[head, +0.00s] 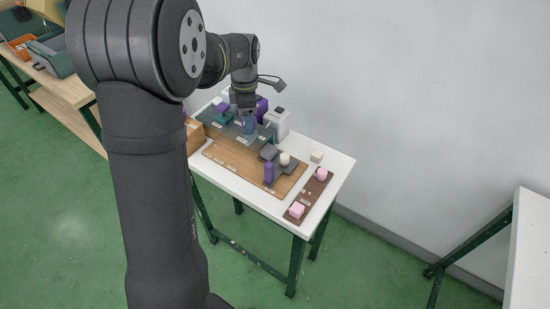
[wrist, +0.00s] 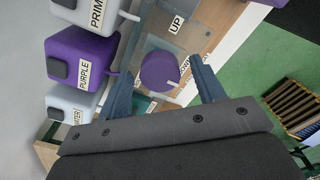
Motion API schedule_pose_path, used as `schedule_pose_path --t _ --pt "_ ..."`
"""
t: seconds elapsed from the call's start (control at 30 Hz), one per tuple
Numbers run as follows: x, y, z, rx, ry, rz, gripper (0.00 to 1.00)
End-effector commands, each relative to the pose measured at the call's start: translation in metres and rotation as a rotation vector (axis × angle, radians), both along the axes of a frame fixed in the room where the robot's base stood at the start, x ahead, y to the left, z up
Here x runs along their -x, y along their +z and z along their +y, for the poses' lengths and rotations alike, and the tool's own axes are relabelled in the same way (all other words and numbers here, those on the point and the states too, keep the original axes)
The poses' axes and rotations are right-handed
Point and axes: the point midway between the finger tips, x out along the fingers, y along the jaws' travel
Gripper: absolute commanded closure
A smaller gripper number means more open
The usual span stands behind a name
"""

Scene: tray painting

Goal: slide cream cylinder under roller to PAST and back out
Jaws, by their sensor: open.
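The cream cylinder (head: 285,159) stands on a dark grey piece (head: 268,152) on the wooden board, in the head view. It is to the right of my gripper and apart from it. My gripper (head: 249,126) is over the left part of the table, fingers pointing down. In the wrist view its blue fingers (wrist: 166,64) are apart, with a round purple thing (wrist: 157,70) showing between them; I cannot tell whether they touch it. A purple upright piece (head: 269,173) stands at the board's front edge. I cannot make out the roller or a PAST mark for certain.
Dispensers stand at the back left, including a purple one (wrist: 80,60) labelled PURPLE and white ones. A brown strip (head: 308,196) at right holds a pink cube (head: 297,210) and a rounded pink piece (head: 322,174). A cream block (head: 316,156) lies on the white table (head: 342,166).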

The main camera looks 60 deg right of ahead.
Motion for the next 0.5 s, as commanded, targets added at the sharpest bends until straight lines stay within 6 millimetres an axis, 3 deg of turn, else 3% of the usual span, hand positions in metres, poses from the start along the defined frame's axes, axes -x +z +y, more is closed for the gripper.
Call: schedule_pose_path --t 0.07,0.2,0.37,0.5 --pt "0.0 0.0 0.0 0.0 0.0 0.0 0.38" --pt "-0.002 0.003 0.002 0.002 -0.004 -0.004 0.58" --pt "-0.015 0.029 0.021 0.012 -0.034 -0.041 0.58" --pt "0.029 0.056 0.033 0.01 -0.231 -0.035 0.58"
